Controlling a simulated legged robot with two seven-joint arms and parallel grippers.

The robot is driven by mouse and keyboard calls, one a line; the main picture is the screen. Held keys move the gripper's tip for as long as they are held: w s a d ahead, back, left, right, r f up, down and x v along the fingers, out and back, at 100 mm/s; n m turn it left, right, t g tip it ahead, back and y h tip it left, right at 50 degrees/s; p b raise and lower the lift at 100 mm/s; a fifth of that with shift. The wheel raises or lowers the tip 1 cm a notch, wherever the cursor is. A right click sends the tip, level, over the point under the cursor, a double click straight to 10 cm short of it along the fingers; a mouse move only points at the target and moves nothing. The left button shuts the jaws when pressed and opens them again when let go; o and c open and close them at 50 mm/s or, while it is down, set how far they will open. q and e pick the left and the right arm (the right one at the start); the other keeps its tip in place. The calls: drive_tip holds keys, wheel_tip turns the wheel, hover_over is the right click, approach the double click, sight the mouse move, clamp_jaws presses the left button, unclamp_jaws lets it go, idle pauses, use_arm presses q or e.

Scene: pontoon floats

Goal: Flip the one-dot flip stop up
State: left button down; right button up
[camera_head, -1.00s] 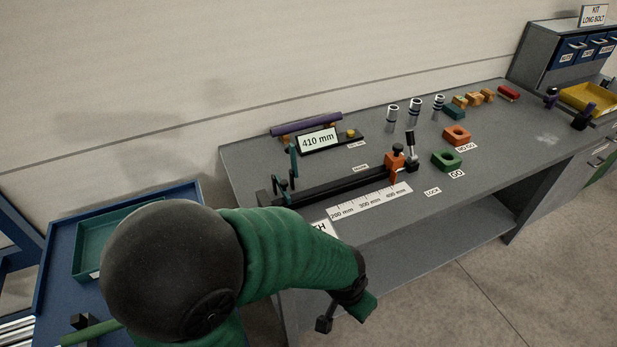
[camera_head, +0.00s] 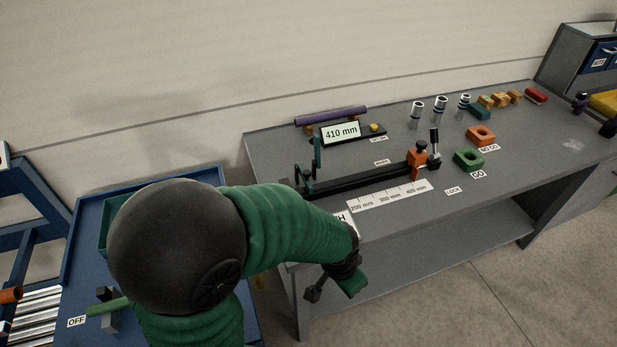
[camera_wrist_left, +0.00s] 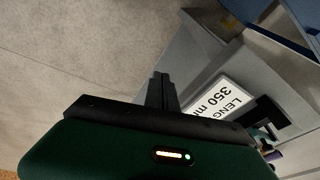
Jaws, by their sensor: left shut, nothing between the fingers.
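Two teal upright pieces, which look like the flip stops, stand at the left end of a black rail (camera_head: 365,183) on the grey bench: a taller one (camera_head: 317,152) behind and a lower one (camera_head: 306,178) in front. Their dots are too small to make out. My left gripper (camera_head: 313,293) is in front of the bench's front edge, below and apart from the stops. In the left wrist view its fingers (camera_wrist_left: 162,92) are together and empty, beside a white 350 mm length label (camera_wrist_left: 220,100). My right gripper is not in view.
An orange block (camera_head: 416,160) sits toward the rail's right end. A white scale strip (camera_head: 390,195) lies in front. A 410 mm display (camera_head: 340,133) and purple bar (camera_head: 330,116) are behind. Green (camera_head: 468,160) and orange (camera_head: 481,136) gauge blocks lie right. A blue cart (camera_head: 75,240) is left.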

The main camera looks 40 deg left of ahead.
use_arm(q)
drive_tip(key=w+a+r+m+y+p, duration=0.1)
drive_tip(key=w+a+r+m+p, duration=0.4)
drive_tip(key=w+a+r+m, duration=0.25)
drive_tip(key=m+y+p, duration=0.3)
drive_tip(key=m+p, duration=0.2)
drive_tip(key=m, duration=0.8)
approach(311, 186)
drive_tip(key=x, duration=0.4)
drive_tip(key=a+p+x, duration=0.1)
drive_tip(key=x, duration=0.2)
drive_tip(key=shift+w+r, duration=0.2)
drive_tip(key=shift+w, duration=0.1)
drive_tip(key=shift+d, duration=0.15)
drive_tip(key=shift+d+r, duration=0.1)
drive_tip(key=shift+d, duration=0.05)
